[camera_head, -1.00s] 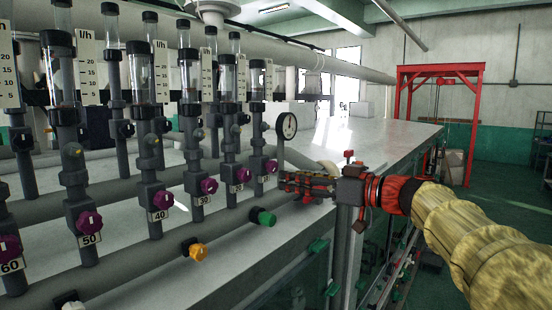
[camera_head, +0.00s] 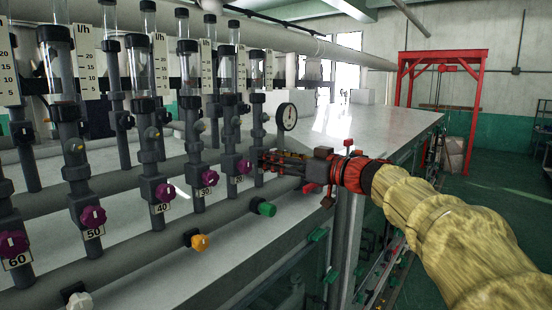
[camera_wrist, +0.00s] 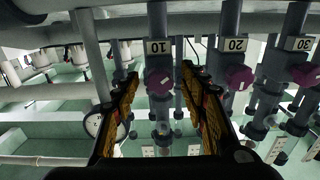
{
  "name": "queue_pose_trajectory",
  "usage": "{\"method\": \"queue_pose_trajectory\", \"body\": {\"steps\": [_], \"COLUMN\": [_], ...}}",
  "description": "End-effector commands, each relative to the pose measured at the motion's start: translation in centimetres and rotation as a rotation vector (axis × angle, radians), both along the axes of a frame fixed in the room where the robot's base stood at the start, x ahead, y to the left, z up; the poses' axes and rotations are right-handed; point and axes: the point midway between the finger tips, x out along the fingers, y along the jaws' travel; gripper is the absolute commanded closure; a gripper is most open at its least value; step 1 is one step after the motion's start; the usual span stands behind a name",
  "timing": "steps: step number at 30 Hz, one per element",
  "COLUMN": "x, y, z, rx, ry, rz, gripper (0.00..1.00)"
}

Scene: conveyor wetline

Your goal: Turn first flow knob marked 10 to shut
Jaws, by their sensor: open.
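The purple knob marked 10 (camera_wrist: 160,82) sits on a grey vertical pipe, with its white 10 label (camera_wrist: 158,46) beside it in the wrist view. My gripper (camera_wrist: 161,72) is open, its two fingers on either side of this knob in the picture. I cannot tell whether they touch it. In the head view, my gripper (camera_head: 265,161) is at the nearest-to-gauge flow pipe and hides the knob 10. The purple knob marked 20 (camera_wrist: 238,77) is just right of my right finger in the wrist view.
More purple knobs line the row, such as 30 (camera_head: 209,178), 40 (camera_head: 165,192) and 50 (camera_head: 93,216). A round gauge (camera_head: 287,116) stands close behind my gripper. A green knob (camera_head: 264,208) and a yellow knob (camera_head: 199,242) are on the lower pipe.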

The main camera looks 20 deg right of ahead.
Motion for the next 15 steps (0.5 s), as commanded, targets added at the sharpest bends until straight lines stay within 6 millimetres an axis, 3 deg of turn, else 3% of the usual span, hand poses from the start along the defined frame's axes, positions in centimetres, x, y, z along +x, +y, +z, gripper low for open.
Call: {"method": "queue_pose_trajectory", "body": {"steps": [15], "x": [-0.03], "y": [-0.02], "z": [-0.02], "rx": [0.0], "ry": [0.0], "rz": [0.0], "gripper": [0.84]}}
